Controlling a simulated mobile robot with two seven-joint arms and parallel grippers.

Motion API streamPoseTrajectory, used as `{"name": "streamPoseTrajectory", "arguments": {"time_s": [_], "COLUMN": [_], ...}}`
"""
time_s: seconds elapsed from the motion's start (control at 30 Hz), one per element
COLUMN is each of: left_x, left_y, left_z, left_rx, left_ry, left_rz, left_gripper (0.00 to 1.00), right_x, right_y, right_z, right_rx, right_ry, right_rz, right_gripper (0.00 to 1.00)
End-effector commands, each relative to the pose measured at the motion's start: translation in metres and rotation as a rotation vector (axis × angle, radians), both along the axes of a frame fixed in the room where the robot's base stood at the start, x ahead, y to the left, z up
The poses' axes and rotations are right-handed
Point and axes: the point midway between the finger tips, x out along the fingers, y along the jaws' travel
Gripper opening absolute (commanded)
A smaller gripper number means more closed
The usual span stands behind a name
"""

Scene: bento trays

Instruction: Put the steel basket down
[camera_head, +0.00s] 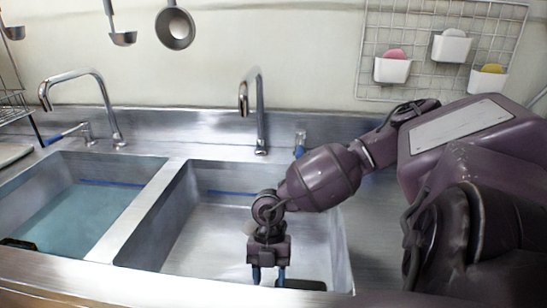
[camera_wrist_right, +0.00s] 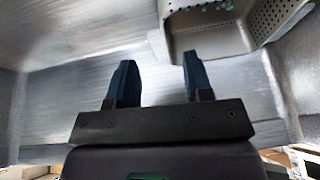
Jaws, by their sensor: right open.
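The steel basket appears in the right wrist view as a grey metal container (camera_wrist_right: 215,42) with a perforated side, at the top right and cut off by the frame. Small bluish-green bits show at its top edge. My right gripper (camera_wrist_right: 155,80) is open, with its two dark blue fingers apart and nothing between them; the basket lies beyond the fingertips, apart from them. In the head view my right gripper (camera_head: 269,274) points down into the right sink (camera_head: 215,240), near its front wall. A dark flat piece (camera_head: 302,284) shows beside its right finger. I cannot make out the basket there.
The left sink (camera_head: 90,205) holds bluish water, with a dark object (camera_head: 18,243) at its front left corner. Two taps (camera_head: 100,100) (camera_head: 260,115) stand behind the sinks. Ladles (camera_head: 175,27) and a wire rack with white cups (camera_head: 392,70) hang on the wall.

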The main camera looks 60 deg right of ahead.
Motion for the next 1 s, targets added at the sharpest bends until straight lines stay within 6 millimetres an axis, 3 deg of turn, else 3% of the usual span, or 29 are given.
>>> {"name": "streamPoseTrajectory", "arguments": {"time_s": [0.1, 0.4, 1.0], "left_x": [0.0, -0.001, 0.0], "left_y": [0.0, -0.002, -0.001], "left_z": [0.008, 0.013, 0.013], "left_rx": [-0.001, -0.006, -0.005], "left_ry": [-0.011, -0.015, -0.016], "left_rz": [0.002, 0.004, 0.008], "left_gripper": [0.0, 0.0, 0.0], "right_x": [0.007, 0.015, 0.015], "right_y": [-0.008, -0.021, -0.023], "right_z": [0.026, 0.06, 0.064], "right_rx": [-0.002, -0.001, 0.0], "right_ry": [-0.01, -0.003, 0.0], "right_rz": [-0.001, -0.001, 0.0], "right_gripper": [0.47, 0.47, 0.47]}}
